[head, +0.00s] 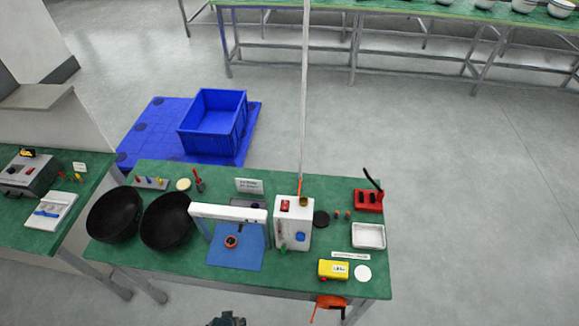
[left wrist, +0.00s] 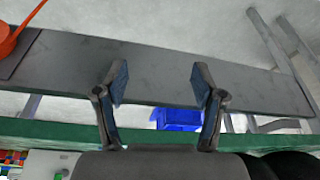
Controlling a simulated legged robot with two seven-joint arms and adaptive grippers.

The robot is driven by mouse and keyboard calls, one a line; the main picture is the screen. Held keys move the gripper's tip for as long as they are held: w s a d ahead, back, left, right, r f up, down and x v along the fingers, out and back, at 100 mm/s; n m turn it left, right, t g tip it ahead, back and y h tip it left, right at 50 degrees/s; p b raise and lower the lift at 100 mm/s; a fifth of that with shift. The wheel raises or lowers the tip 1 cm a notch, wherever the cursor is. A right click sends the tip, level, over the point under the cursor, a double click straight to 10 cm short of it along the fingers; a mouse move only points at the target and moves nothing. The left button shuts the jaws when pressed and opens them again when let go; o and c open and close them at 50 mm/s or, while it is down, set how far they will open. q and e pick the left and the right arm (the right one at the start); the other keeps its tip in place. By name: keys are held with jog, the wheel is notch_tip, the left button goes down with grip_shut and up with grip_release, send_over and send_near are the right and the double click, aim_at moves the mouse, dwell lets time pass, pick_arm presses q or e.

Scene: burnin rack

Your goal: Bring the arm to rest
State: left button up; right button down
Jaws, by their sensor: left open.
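My left gripper (left wrist: 160,82) shows in the left wrist view with its two dark fingers spread wide apart and nothing between them. Beyond the fingers lie a long dark grey panel (left wrist: 200,85) and a green table edge (left wrist: 60,132). At the bottom edge of the head view a small dark piece of a gripper (head: 228,319) shows in front of the green workbench (head: 125,256), apart from the things on it. Most of that arm is out of the frame. My right gripper cannot be made out in either view.
The workbench holds two black pans (head: 166,221), a white frame over a blue mat (head: 235,260), a white control box (head: 292,225), a yellow box (head: 333,269) and a white tray (head: 368,236). An orange item (head: 328,303) hangs at its front edge. A blue crate (head: 213,123) stands behind.

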pick_arm(q)
jog(key=s+a+f+m+b, duration=0.1)
jog(key=s+f+b, duration=0.1)
jog(key=s+f, duration=0.5)
jog(key=s+a+f+m+g+b, duration=0.1)
jog(key=s+f, duration=0.6)
jog(key=f, duration=0.6)
jog(key=s+a+f+m+g+b, duration=0.1)
jog(key=s+f+b, duration=0.1)
jog(key=s+f, duration=0.5)
notch_tip(320, 180, down, 4)
jog(key=shift+s+r+m+h+b, duration=0.1)
jog(key=shift+s+m+h+b, duration=0.2)
jog(key=shift+m, duration=0.1)
pick_arm(e)
jog(key=f, duration=0.4)
jog(key=a+f, duration=0.1)
jog(key=shift+s+a+f, duration=0.1)
jog(key=shift+s+f, duration=0.3)
pick_arm(q)
jog(key=shift+a, duration=0.15)
